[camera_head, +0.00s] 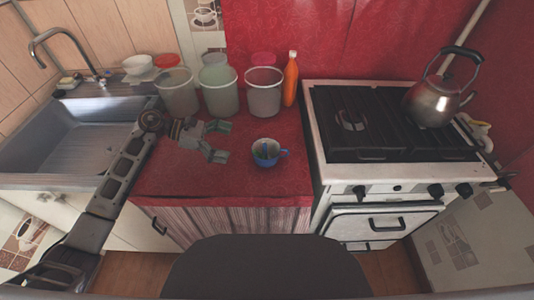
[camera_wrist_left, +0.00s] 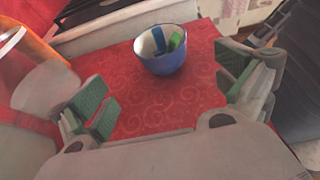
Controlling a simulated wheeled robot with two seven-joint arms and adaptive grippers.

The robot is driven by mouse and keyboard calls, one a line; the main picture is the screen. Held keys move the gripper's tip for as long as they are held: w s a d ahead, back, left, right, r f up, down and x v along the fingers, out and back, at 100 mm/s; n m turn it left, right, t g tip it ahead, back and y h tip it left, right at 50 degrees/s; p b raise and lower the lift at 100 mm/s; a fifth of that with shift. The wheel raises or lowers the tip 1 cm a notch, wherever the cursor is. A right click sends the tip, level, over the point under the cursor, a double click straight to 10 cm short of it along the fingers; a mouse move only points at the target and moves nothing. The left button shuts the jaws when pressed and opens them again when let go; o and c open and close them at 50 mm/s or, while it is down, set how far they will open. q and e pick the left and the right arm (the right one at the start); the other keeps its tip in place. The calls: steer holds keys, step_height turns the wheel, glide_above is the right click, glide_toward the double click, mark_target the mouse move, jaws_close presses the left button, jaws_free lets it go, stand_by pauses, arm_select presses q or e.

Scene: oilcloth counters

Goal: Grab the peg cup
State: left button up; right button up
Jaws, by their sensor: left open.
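A blue cup (camera_head: 267,153) with a handle on its right side stands upright on the red counter (camera_head: 240,183). In the left wrist view the cup (camera_wrist_left: 164,62) has a white inside and holds a blue peg (camera_wrist_left: 158,40) and a green peg (camera_wrist_left: 176,41). My left gripper (camera_head: 222,141) is open and empty, left of the cup in the head view. In the left wrist view the left gripper (camera_wrist_left: 170,105) shows its green finger pads spread wide, with the cup beyond the fingertips and apart from them. My right gripper is not in view.
Several plastic containers, one a white bucket (camera_head: 264,92), stand at the back of the counter beside an orange bottle (camera_head: 290,80). A stove (camera_head: 385,125) with a kettle (camera_head: 431,102) is on the right. A sink (camera_head: 75,140) is on the left. The counter around the cup is clear.

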mark_target(263, 151)
arm_select(q)
steer(key=x, duration=0.7)
steer(key=shift+d, duration=0.2)
steer(key=shift+d+f, duration=0.3)
steer(key=shift+d, duration=0.35)
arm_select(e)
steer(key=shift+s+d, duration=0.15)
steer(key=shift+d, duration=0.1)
arm_select(q)
steer(key=shift+p+x, duration=0.4)
steer(key=shift+x, duration=2.15)
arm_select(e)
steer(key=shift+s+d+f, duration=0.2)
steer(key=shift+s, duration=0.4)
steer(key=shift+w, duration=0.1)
